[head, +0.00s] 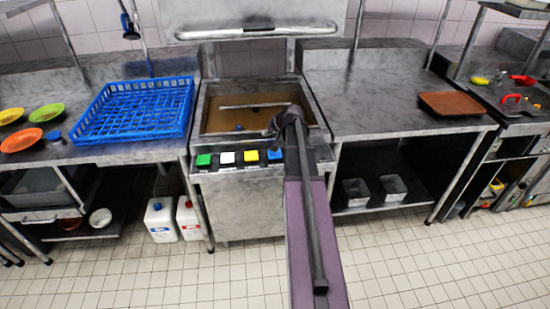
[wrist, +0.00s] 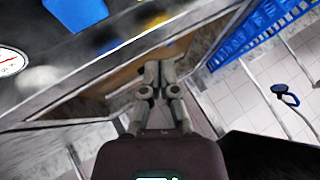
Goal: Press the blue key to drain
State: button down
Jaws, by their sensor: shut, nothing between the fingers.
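The blue key (head: 275,155) is the rightmost in a row on the front panel of the steel wash unit, beside the yellow key (head: 251,156), white key (head: 227,157) and green key (head: 203,160). My arm passes just to the right of it. My gripper (wrist: 157,85) is shut and empty, its fingers together over the unit's tank (wrist: 95,105). In the head view its fingertips are hard to make out. A blue face (wrist: 78,12), cut off by the top edge of the wrist view, looks like the blue key, clear of the fingers.
A blue rack (head: 135,108) and several coloured plates stand on the left counter. The right counter holds a brown tray (head: 450,103) and is otherwise clear. A raised hood (head: 255,32) with a bar hangs above the tank. A gauge (wrist: 10,60) shows in the wrist view.

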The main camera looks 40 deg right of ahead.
send_over(275, 154)
jog(key=shift+d+f+m+t+h+b, duration=0.2)
jog(key=shift+m+t+h+b, duration=0.1)
jog(key=shift+m, duration=0.1)
jog(key=shift+a+f, duration=0.1)
jog(key=shift+f, duration=0.05)
notch_tip(275, 154, down, 8)
jog(key=b, duration=0.8)
jog(key=shift+f+b, duration=0.25)
jog(key=shift+b, duration=0.15)
dwell(1.3)
jog(key=shift+f+b, duration=0.4)
jog(key=shift+f+b, duration=0.6)
dwell(1.1)
jog(key=shift+r, duration=0.2)
jog(key=shift+r+p, duration=0.85)
jog(key=shift+p, duration=0.2)
